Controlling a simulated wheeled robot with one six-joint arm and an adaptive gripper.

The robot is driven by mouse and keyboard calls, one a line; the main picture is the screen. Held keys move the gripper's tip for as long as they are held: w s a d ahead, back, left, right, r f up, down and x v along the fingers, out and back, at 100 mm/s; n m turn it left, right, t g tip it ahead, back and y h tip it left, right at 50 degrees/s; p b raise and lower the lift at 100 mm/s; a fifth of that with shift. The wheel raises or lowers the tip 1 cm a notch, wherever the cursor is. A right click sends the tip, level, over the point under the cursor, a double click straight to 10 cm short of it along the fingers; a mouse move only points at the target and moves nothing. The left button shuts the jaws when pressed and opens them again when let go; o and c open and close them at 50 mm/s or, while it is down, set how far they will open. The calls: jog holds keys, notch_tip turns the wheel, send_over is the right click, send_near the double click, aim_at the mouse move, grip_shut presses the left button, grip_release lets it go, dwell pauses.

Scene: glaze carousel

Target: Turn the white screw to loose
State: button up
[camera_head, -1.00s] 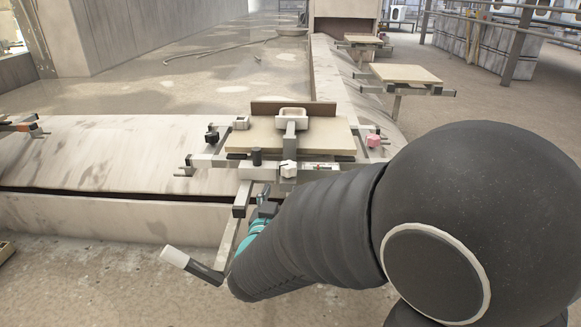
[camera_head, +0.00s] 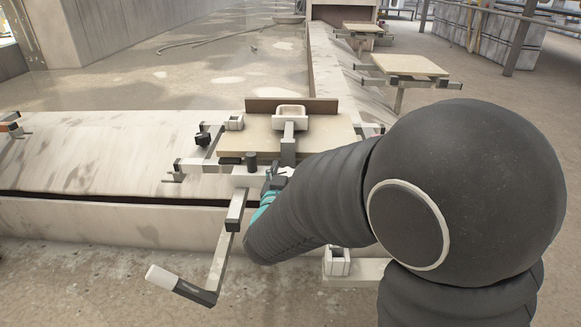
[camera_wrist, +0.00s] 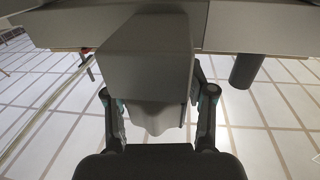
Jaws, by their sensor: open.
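The white screw is hidden in the head view behind my arm and gripper, at the front of the fixture holding the beige board (camera_head: 245,140). In the wrist view a pale lobed knob, which looks like the white screw (camera_wrist: 155,120), sits under a grey block between my fingers. My gripper (camera_wrist: 158,112) is open, with one finger on each side of the knob; contact cannot be made out. In the head view my gripper (camera_head: 274,182) is at the fixture's front bar.
A black knob (camera_head: 202,139) is on the fixture's left side. A crank with a white handle (camera_head: 162,277) sticks out low at the front. A dark peg (camera_head: 251,161) stands near my gripper. Another board fixture (camera_head: 410,66) is behind to the right.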

jog(key=shift+d, duration=0.15)
jog(key=shift+w, duration=0.1)
jog(key=c, duration=0.9)
jog(key=shift+n+y, duration=0.8)
jog(key=shift+y, duration=0.4)
